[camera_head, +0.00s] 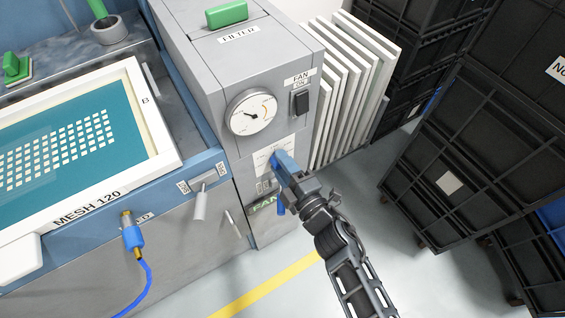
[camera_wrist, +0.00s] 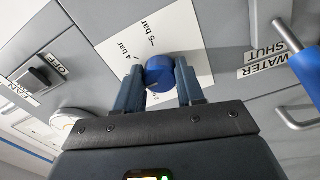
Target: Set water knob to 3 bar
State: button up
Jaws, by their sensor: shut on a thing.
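The blue water knob (camera_wrist: 160,74) sits on a white dial plate (camera_wrist: 185,28) with bar marks; "4 bar" and "5 bar" are readable in the wrist view, while the lower marks are mostly hidden by my gripper. My gripper (camera_wrist: 161,84) is shut on the knob, with one finger on each side of it. In the head view my gripper (camera_head: 279,160) reaches the plate (camera_head: 263,155) on the front of the grey cabinet and covers most of the knob. I cannot tell which mark the knob points at.
A round gauge (camera_head: 251,112) is above the plate, beside a black FAN switch (camera_head: 301,103). A lever (camera_head: 200,204) and a blue hose fitting (camera_head: 133,236) are at the left. White panels (camera_head: 350,80) stand at the right, near black crates (camera_head: 470,150). The floor in front is clear.

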jog(key=shift+f, duration=0.1)
dwell(0.3)
jog(key=o, duration=1)
jog(key=shift+o, duration=0.2)
jog(key=v, duration=0.7)
jog(key=shift+s+d, duration=0.25)
jog(key=shift+s, duration=0.1)
